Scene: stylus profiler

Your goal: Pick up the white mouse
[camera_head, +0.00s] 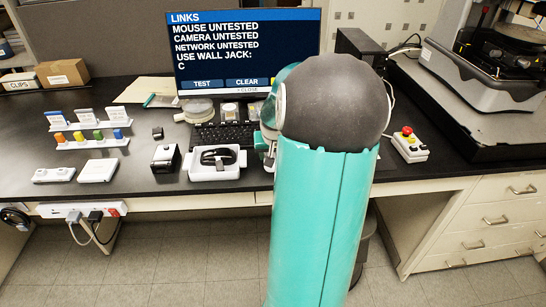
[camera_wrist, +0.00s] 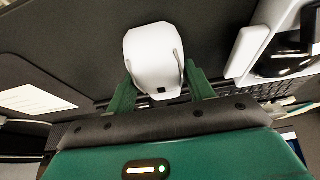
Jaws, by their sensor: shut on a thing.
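The white mouse (camera_wrist: 153,52) shows in the wrist view, between the two green fingers of my gripper (camera_wrist: 160,76). The fingers press on its two sides, and my gripper is shut on it. A small dark square marks its near end. The surface behind it is dark; I cannot tell whether the mouse touches it or is held above it. In the head view my own teal arm hides the mouse and most of my gripper.
A white tray (camera_head: 233,173) with a black device (camera_head: 217,156) stands left of my arm. The keyboard (camera_head: 222,134) and monitor (camera_head: 245,49) are behind. A red-button box (camera_head: 409,146) is to the right. Small racks and boxes stand at left.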

